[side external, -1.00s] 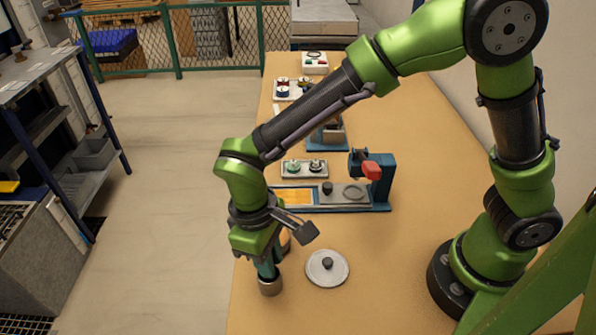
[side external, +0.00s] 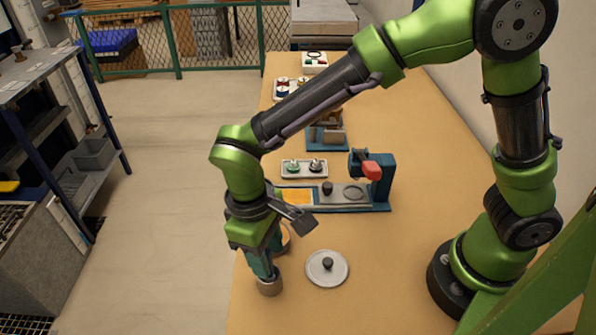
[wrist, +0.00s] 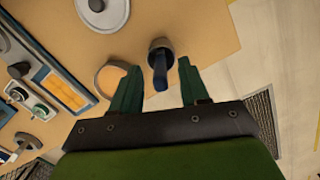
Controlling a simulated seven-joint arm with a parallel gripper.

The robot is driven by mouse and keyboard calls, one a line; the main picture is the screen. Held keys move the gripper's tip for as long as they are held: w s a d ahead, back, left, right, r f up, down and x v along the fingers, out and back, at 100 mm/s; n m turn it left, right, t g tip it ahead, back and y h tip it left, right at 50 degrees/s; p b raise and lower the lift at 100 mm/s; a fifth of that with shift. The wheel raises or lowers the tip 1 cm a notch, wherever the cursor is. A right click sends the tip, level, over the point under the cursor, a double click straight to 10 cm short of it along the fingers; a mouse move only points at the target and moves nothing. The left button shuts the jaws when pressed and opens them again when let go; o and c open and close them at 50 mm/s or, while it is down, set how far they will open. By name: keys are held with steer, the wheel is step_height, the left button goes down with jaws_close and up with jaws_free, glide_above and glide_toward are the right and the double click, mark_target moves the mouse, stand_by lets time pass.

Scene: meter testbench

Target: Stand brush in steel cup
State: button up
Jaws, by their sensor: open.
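The steel cup (side external: 270,287) stands upright near the left edge of the tan table, and its dark round rim shows in the wrist view (wrist: 160,43). The brush (wrist: 160,76) has a dark blue handle that sticks up out of the cup, seen nearly end-on; its lower end is hidden inside. My gripper (wrist: 156,66) is open, with one green finger on each side of the handle and gaps visible on both sides. In the side view my gripper (side external: 263,267) is just above the cup and hides the brush.
A grey disc with a black knob (side external: 327,268) lies right of the cup. A round tan-coloured dish (wrist: 114,76) is close beside my left finger. A blue fixture (side external: 382,180) with an orange panel and a small tray (side external: 304,168) stand farther back.

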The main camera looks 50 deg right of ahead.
step_height(320, 180, up, 10)
steer(key=w, duration=0.1)
steer(key=s+d+r+m+t+y, duration=0.1)
steer(key=d+r+m+t, duration=0.1)
steer(key=d, duration=0.5)
steer(key=s+d+r+m+t+y, duration=0.1)
steer(key=s+d+r+m+t, duration=0.1)
steer(key=d, duration=0.5)
steer(key=s+d+r+m+t, duration=0.2)
steer(key=d+m+t, duration=0.1)
steer(key=d, duration=0.5)
steer(key=shift+m+t+y, duration=0.4)
steer(key=shift+m, duration=0.1)
steer(key=shift+s+d+f+m+t, duration=0.15)
steer(key=shift+s+d+m+t, duration=0.15)
steer(key=shift+d, duration=0.15)
